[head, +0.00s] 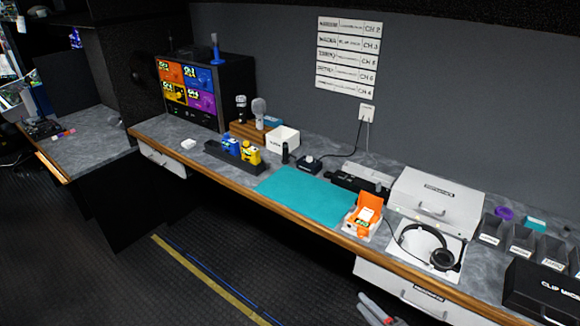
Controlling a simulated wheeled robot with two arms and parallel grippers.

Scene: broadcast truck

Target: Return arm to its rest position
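My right gripper (376,309) shows at the bottom edge of the head view, grey with red parts. It is low, in front of the drawer fronts and below the counter's wooden edge, apart from the things on the counter. Only its end shows, and I cannot tell whether its fingers are apart. I see nothing held in it. The rest of the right arm is out of frame. My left gripper and arm are not in view.
The long counter (215,140) carries a monitor (190,87), yellow and blue packs (249,151), a teal mat (307,195), an orange box (366,212), headphones (432,247) and a black case (541,289). One drawer (163,158) sits slightly open.

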